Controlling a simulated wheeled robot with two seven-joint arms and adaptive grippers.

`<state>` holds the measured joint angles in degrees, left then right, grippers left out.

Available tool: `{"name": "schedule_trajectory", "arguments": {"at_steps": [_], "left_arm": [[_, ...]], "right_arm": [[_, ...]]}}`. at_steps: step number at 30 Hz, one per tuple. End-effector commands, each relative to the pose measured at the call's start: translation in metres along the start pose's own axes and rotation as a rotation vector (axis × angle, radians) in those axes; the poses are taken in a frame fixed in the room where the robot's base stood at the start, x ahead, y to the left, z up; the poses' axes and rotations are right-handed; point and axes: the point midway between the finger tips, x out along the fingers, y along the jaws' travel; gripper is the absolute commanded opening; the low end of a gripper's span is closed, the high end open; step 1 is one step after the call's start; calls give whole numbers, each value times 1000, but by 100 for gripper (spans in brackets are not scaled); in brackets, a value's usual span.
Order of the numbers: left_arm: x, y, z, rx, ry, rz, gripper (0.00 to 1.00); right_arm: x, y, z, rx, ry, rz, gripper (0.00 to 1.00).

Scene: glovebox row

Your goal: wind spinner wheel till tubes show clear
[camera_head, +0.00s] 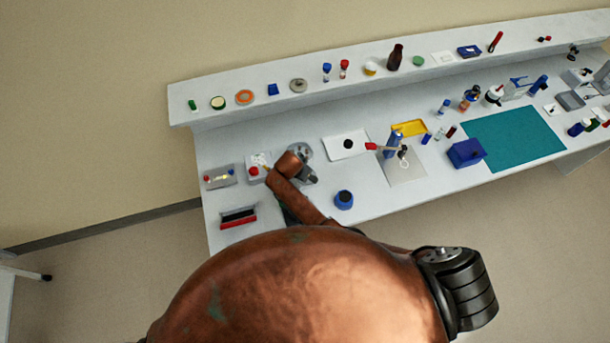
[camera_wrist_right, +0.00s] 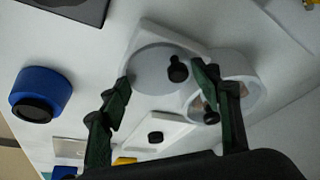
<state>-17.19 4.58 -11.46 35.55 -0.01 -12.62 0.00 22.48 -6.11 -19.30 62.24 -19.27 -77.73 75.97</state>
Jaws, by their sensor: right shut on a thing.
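The spinner is a white unit with a round pale wheel (camera_wrist_right: 155,75) and a black knob (camera_wrist_right: 178,70) on it, seen in the right wrist view. A white ring-shaped cup (camera_wrist_right: 247,92) sits beside the wheel. My right gripper (camera_wrist_right: 163,82) has its fingers on opposite sides of the wheel and is shut on it. In the head view the spinner (camera_head: 302,150) is a small grey round shape partly hidden by my copper arm. I cannot make out the tubes or whether they are clear. My left gripper is out of view.
A blue round pot with a black top (camera_head: 344,200) stands to the right of the arm. A white plate with a black disc (camera_head: 335,145) lies behind it. A box with a red button (camera_head: 254,171) and a red-and-black rack (camera_head: 238,217) are to the left. A shelf (camera_head: 420,85) runs behind.

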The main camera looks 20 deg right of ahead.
Motion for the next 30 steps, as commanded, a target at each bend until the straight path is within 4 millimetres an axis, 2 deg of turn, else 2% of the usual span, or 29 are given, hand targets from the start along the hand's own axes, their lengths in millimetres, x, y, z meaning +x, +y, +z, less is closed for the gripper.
{"name": "schedule_trajectory", "arguments": {"at_steps": [1,3,4,12,23,26,30], "left_arm": [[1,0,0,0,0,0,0],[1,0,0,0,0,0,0],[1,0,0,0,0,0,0],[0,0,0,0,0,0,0],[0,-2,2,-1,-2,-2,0],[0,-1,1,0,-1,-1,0],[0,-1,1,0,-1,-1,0]], "right_arm": [[5,4,7,0,-13,5,34],[5,4,7,0,-13,6,34],[5,4,7,0,-14,6,60],[3,2,3,-1,-7,3,78],[-3,0,0,-1,-3,-1,79],[-14,0,-5,1,-2,-2,79],[-38,0,-15,2,-3,-3,79]]}}
